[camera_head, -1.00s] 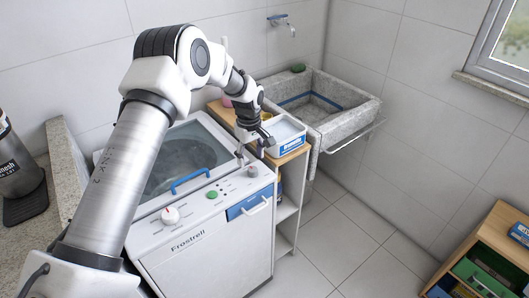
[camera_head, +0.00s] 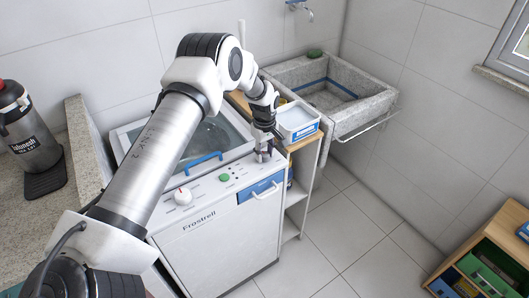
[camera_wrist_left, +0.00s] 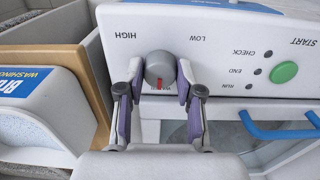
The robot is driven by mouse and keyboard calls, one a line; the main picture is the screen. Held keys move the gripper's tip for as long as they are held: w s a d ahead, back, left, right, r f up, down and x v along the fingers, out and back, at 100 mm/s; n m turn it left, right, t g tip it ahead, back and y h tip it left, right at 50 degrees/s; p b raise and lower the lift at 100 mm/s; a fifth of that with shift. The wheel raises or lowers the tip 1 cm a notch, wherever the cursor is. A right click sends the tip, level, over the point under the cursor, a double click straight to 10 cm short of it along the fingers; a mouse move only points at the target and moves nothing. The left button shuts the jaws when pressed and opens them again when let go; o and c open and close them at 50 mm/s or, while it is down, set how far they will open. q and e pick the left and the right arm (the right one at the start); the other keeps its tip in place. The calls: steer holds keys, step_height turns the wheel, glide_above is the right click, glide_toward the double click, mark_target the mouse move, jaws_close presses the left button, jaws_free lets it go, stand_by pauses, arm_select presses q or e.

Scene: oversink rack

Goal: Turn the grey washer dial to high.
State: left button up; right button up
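The grey washer dial (camera_wrist_left: 160,68) sits on the white washer panel (camera_wrist_left: 225,70) in the left wrist view. Its red mark points to the bottom of that picture, at a partly covered label. "HIGH" is printed to the dial's left and "LOW" to its upper right. My left gripper (camera_wrist_left: 160,75) is open, with one finger on each side of the dial and seemingly small gaps. In the head view my left gripper (camera_head: 263,153) is at the panel's back right and mostly hides the dial. My right gripper is not in view.
A white knob (camera_head: 183,197), a green button (camera_head: 223,178) and a blue lid handle (camera_head: 204,160) are on the washer. A washing-powder box (camera_head: 299,122) stands on the wooden shelf close beside my gripper. A stone sink (camera_head: 374,103) is behind.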

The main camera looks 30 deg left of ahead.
arm_select(q)
steer(key=shift+f, duration=0.1)
steer(key=shift+c, duration=1.1)
steer(key=shift+s, duration=0.1)
steer(key=shift+f+m, duration=0.1)
steer(key=shift+m, duration=0.3)
steer(key=m+b, duration=0.1)
steer(key=m, duration=0.2)
steer(key=shift+s+f, duration=0.1)
steer(key=m+b, duration=0.1)
steer(key=m, duration=0.3)
steer(key=shift+m, duration=0.4)
steer(key=m+b, duration=0.1)
steer(key=m, duration=0.3)
steer(key=shift+m, duration=0.3)
steer(key=m+b, duration=0.1)
steer(key=m, duration=0.3)
steer(key=shift+s+m, duration=0.1)
steer(key=shift+m, duration=0.3)
